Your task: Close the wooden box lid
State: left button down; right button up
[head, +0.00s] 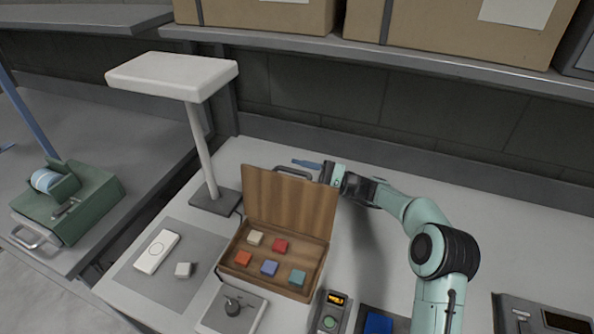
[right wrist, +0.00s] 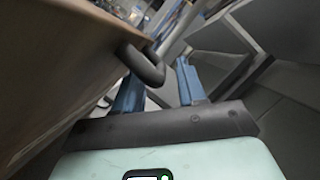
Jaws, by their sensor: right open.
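The wooden box (head: 264,279) stands open on the grey table, with several small coloured blocks inside. Its lid (head: 289,203) stands nearly upright at the back edge, and it fills the left of the right wrist view (right wrist: 50,62). A dark handle (head: 293,172) is on the lid's top edge; it also shows in the right wrist view (right wrist: 146,66). My right gripper (head: 307,165) is open behind the top right of the lid. In the right wrist view its blue fingers (right wrist: 158,80) are close to the handle; I cannot tell whether they touch it. My left gripper is out of view.
A white-topped lamp (head: 175,76) stands left of the box. A grey mat (head: 184,291) with a white device (head: 156,251) lies at the left. A knob panel (head: 232,308) is in front of the box. A shelf with cartons (head: 265,12) overhangs the back.

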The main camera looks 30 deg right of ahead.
jog(key=shift+w+a+r, duration=0.1)
jog(key=shift+w+a, duration=0.15)
jog(key=shift+a, duration=0.1)
jog(key=shift+c, duration=0.3)
grip_shut()
